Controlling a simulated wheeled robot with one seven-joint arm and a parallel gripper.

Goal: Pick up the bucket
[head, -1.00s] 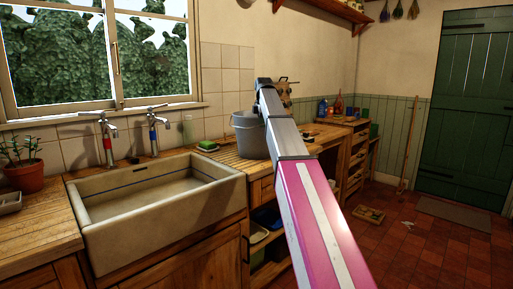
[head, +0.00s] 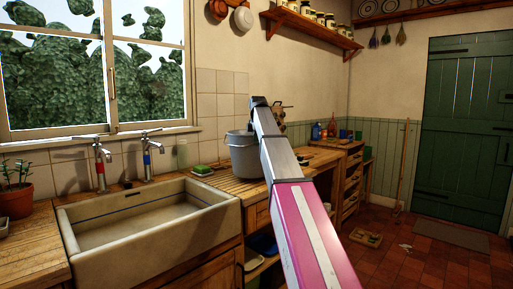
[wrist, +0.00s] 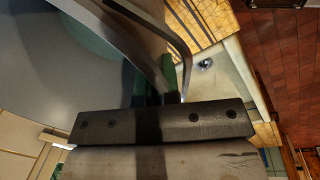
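The grey bucket (head: 243,156) is upright at the counter's edge, right of the sink. I cannot tell whether its base touches the wood. My gripper (head: 260,101) is at the right side of its rim, and my arm covers part of that side. In the wrist view the bucket's grey inside (wrist: 45,70) fills the left. The green fingertips of my gripper (wrist: 155,80) are close together, one on each side of the rim, and look shut on it. The dark curved handle passes just beside them.
The stone sink (head: 150,240) with two taps is left of the bucket. Bottles (head: 316,131) stand farther right.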

